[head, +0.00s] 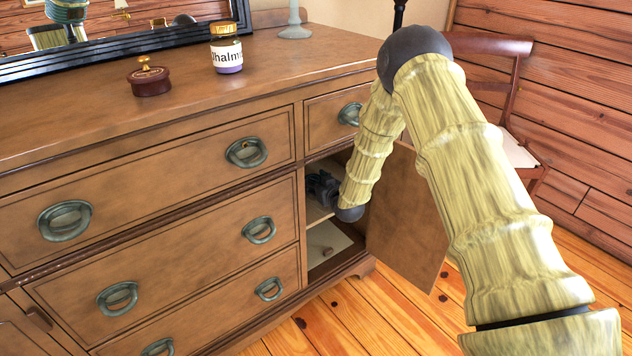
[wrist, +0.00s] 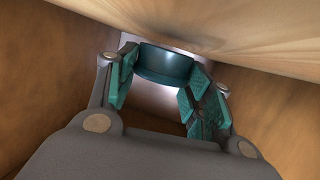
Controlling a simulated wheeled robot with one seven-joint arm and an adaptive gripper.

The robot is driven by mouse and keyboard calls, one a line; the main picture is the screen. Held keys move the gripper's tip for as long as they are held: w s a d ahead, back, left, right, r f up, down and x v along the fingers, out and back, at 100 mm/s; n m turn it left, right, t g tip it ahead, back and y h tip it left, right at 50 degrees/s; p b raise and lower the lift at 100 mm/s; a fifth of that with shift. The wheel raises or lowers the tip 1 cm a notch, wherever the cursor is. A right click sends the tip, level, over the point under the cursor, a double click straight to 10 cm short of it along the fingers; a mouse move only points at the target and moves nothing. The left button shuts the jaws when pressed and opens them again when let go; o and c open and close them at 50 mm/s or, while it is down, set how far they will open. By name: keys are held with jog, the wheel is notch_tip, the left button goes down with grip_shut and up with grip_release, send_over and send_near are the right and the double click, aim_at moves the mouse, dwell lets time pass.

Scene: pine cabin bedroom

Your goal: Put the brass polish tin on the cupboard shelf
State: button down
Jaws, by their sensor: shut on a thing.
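The tin is not visible in the head view. The cupboard shelf (head: 317,211) shows as a pale board just below my gripper. I cannot tell whether the tin touches it.
The cupboard door (head: 405,220) stands open to the right, close to my forearm. On the dresser top (head: 290,60) stand a labelled jar (head: 227,52) and a dark red lidded box (head: 149,80). A chair (head: 515,140) stands behind.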

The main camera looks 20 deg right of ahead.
jog(key=shift+s+f, duration=0.1)
jog(key=shift+f, duration=0.2)
